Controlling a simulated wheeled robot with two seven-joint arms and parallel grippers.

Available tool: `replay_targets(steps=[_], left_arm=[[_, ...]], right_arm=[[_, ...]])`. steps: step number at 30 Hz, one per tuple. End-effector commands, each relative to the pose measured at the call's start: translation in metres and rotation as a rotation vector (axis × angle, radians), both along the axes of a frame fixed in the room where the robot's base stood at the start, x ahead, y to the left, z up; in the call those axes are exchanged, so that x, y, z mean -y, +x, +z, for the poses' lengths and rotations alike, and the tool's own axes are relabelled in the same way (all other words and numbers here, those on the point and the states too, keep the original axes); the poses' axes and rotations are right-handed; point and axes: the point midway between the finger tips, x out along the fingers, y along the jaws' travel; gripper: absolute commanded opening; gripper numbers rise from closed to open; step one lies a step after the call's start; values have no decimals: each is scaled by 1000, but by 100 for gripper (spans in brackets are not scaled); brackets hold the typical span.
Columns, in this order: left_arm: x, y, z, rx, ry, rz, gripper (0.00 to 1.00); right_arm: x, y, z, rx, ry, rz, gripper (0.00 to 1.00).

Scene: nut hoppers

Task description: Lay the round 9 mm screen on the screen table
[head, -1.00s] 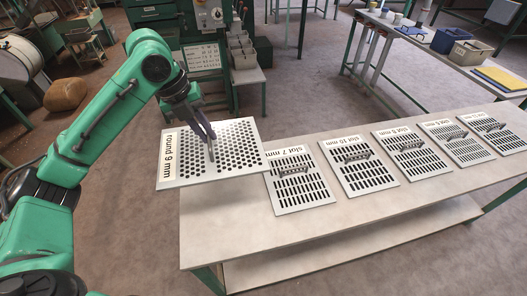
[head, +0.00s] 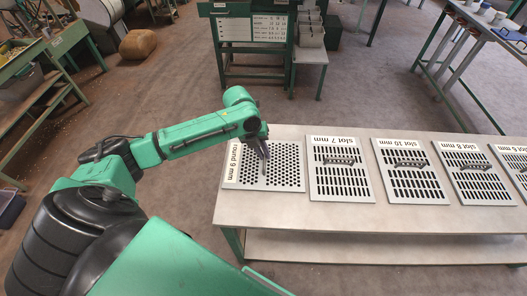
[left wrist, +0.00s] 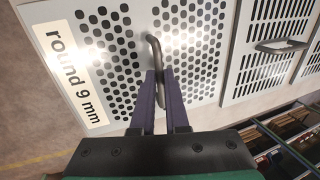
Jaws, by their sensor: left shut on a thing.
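The round 9 mm screen (head: 288,172) is a grey perforated plate with a white label. It lies flat at the left end of the screen table (head: 300,221), left of the slot 7 mm screen, with a narrow gap. Whether it fully rests on the top is hard to tell. My left gripper (head: 265,172) is over its middle. In the left wrist view the gripper (left wrist: 162,80) is shut on the screen's bent handle (left wrist: 153,45); the screen (left wrist: 112,45) shows below. My right gripper is not in view.
The slot 7 mm screen (head: 340,184), slot 10 mm screen (head: 411,185) and slot 8 mm screen (head: 480,186) lie in a row to the right, handles up. A green cabinet (head: 250,62) stands behind. A bare strip runs along the table's front.

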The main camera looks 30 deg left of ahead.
Motion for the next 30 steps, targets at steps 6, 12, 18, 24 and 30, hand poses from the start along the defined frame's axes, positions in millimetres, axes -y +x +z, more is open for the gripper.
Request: replay_targets(steps=[6, 12, 18, 24, 30], left_arm=[[0, 0, 0, 1, 0, 0, 27], [0, 0, 1, 1, 0, 0, 42], [-1, 0, 5, 2, 0, 1, 42], [-12, -4, 42, 6, 2, 1, 42], [-25, -11, 93, 5, 2, -1, 42]], right_arm=[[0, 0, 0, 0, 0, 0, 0], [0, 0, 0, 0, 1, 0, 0], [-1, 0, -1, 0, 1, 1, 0], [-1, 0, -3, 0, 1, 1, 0], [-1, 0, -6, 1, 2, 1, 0]])
